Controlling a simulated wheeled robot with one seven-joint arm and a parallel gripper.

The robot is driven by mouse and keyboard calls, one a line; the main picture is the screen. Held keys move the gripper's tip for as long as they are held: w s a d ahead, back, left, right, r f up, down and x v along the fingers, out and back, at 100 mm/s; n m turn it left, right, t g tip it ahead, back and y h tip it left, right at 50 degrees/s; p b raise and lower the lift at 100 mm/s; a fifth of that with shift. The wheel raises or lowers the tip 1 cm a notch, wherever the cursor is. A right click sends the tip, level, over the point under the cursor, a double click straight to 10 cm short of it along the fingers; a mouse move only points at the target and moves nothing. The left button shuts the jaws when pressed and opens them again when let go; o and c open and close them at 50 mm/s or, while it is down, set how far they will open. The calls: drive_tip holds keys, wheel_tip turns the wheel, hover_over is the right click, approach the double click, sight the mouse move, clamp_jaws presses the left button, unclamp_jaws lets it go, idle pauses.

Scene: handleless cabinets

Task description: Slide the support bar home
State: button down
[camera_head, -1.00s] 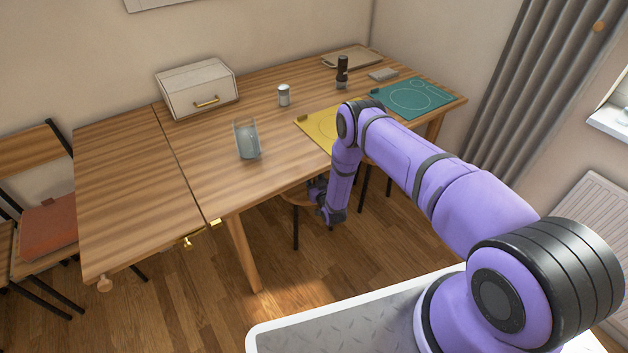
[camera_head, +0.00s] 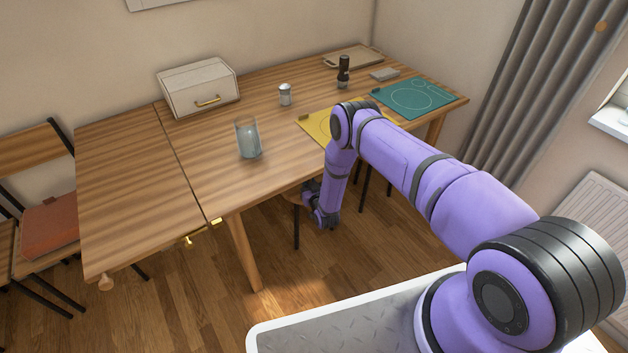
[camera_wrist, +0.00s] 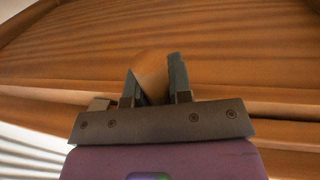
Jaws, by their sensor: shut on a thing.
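In the wrist view my gripper (camera_wrist: 152,78) has its two dark fingers shut on a round wooden knob (camera_wrist: 151,72). The knob sits in front of a wooden edge, and the bar behind it cannot be made out. In the head view my gripper (camera_head: 309,191) is low at the table's front edge, right of the near leg, and its fingertips and the held knob are hidden. Another wooden knob (camera_head: 105,284) shows under the front left corner of the table (camera_head: 125,190). Brass fittings (camera_head: 202,233) show under the front edge near the leaf seam.
A glass (camera_head: 248,138), a shaker (camera_head: 285,95), a bread box (camera_head: 198,87), a pepper mill (camera_head: 343,72) and yellow (camera_head: 318,121) and teal (camera_head: 412,97) mats are on the table. A table leg (camera_head: 241,252) and a stool stand near my gripper. Chairs are at left.

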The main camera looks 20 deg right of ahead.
drive_tip(key=s+a, duration=0.3)
drive_tip(key=a, duration=0.6)
drive_tip(key=s+a, duration=0.3)
drive_tip(key=a, duration=0.6)
drive_tip(key=shift+a, duration=0.15)
drive_tip(key=c, duration=1)
unclamp_jaws()
drive_tip(key=shift+a, duration=0.15)
drive_tip(key=shift+c, duration=0.2)
drive_tip(key=s+d, duration=0.1)
drive_tip(key=s, duration=0.9)
drive_tip(key=shift+s+d, duration=0.25)
drive_tip(key=shift+s, duration=0.15)
